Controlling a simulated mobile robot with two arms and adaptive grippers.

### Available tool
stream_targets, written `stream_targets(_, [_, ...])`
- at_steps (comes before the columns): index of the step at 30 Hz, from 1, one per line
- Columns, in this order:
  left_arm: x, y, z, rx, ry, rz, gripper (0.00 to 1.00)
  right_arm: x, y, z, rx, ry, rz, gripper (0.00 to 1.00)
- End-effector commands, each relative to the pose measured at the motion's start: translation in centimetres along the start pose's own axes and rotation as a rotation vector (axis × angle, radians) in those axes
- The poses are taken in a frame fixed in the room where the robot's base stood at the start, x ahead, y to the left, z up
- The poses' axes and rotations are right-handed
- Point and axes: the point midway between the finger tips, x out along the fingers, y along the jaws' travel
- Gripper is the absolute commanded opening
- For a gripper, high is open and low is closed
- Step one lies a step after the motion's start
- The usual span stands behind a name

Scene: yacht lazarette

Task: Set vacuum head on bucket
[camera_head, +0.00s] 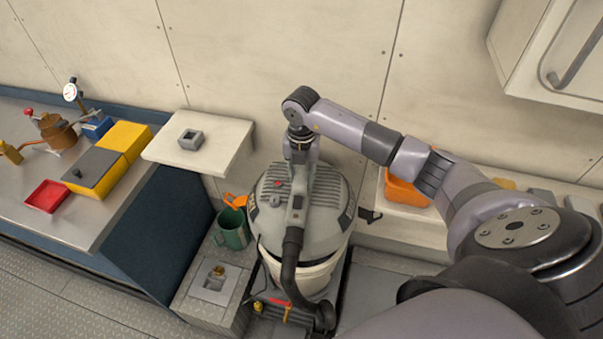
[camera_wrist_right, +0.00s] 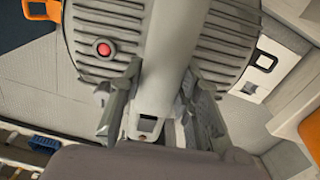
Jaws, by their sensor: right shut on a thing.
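The vacuum head (camera_head: 335,192) is a grey ribbed dome with a red button and a black hose at its front. It is directly over the cream bucket (camera_head: 318,278), whose upper part it hides. A dark band shows between them at the front; I cannot tell whether the head is fully seated. My right gripper (camera_head: 300,158) is above the head, shut on its central handle. In the right wrist view the two fingers (camera_wrist_right: 160,108) lie on either side of the handle, with the vacuum head's ribs (camera_wrist_right: 225,40) beyond. My left gripper is not in view.
A green mug (camera_head: 232,230) stands close to the bucket's left. A white shelf (camera_head: 215,135) juts out at upper left, beside a bench (camera_head: 105,215) with yellow boxes and a red tray. An orange bin (camera_head: 403,190) is on the right ledge. A wall cabinet hangs at upper right.

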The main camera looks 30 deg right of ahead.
Motion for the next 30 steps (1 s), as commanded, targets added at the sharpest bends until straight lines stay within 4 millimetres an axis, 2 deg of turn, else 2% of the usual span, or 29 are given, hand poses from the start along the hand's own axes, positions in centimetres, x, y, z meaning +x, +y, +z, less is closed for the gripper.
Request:
stream_targets(8, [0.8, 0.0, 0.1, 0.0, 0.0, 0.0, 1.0, 0.9, 0.1, 0.1, 0.001, -0.003, 0.005, 0.0])
stream_targets(30, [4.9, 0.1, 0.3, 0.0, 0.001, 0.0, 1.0, 6.4, 0.1, 0.2, 0.001, -0.004, 0.005, 0.0])
